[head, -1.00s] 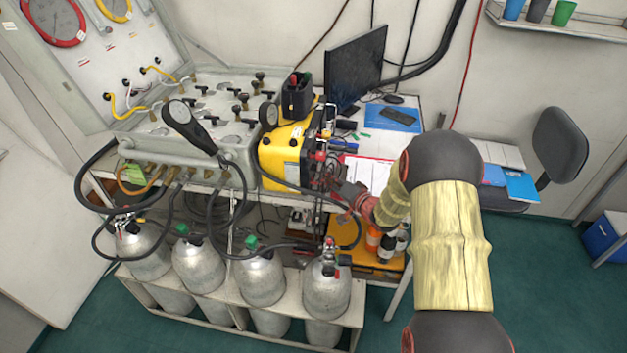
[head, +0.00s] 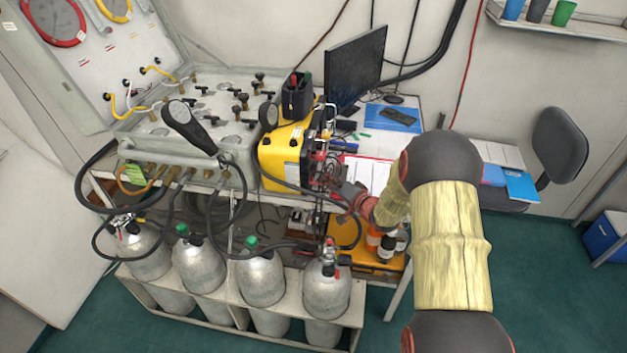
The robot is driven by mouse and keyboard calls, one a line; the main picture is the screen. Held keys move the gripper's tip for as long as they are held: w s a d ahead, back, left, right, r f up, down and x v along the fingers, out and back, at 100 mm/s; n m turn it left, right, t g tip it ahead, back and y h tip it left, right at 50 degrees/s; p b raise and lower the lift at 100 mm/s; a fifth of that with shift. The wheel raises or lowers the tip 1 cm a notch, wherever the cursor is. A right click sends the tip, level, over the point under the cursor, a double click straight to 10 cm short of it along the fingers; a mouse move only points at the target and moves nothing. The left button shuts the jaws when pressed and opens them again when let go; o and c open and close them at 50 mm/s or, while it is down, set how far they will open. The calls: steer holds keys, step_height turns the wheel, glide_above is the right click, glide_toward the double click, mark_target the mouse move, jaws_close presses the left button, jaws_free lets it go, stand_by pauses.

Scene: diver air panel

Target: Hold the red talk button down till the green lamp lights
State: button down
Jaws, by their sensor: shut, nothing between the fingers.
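The yellow comms box (head: 282,158) stands on the bench right of the air panel, its front face turned to the right and seen edge-on. Small red parts show along that face, but I cannot tell which of them is the red talk button. My gripper (head: 326,180) is shut and empty, close in front of the lower part of this face. Whether its fingertips touch the button cannot be told from here. The gripper and the steep angle hide much of the face. The green lamp cannot be made out, lit or unlit.
The grey air panel (head: 200,110) with knobs and black hoses is left of the box. A monitor (head: 355,65) stands behind, and a clipboard with paper (head: 368,174) lies right of my gripper. Several gas cylinders (head: 262,278) stand below in a rack.

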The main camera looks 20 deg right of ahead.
steer(key=shift+w+a, duration=0.25)
steer(key=shift+a, duration=0.1)
steer(key=shift+w+a, duration=0.2)
steer(key=shift+a, duration=0.1)
stand_by(2.1)
steer(key=shift+s+d+p, duration=0.45)
steer(key=shift+d+p, duration=0.15)
steer(key=shift+d, duration=0.05)
steer(key=shift+s+d+p, duration=0.4)
steer(key=shift+s+d, duration=0.3)
steer(key=shift+d, duration=0.35)
steer(key=shift+s+d+p, duration=0.4)
steer(key=shift+s+d, duration=0.3)
steer(key=shift+d, duration=0.35)
steer(key=shift+r, duration=0.1)
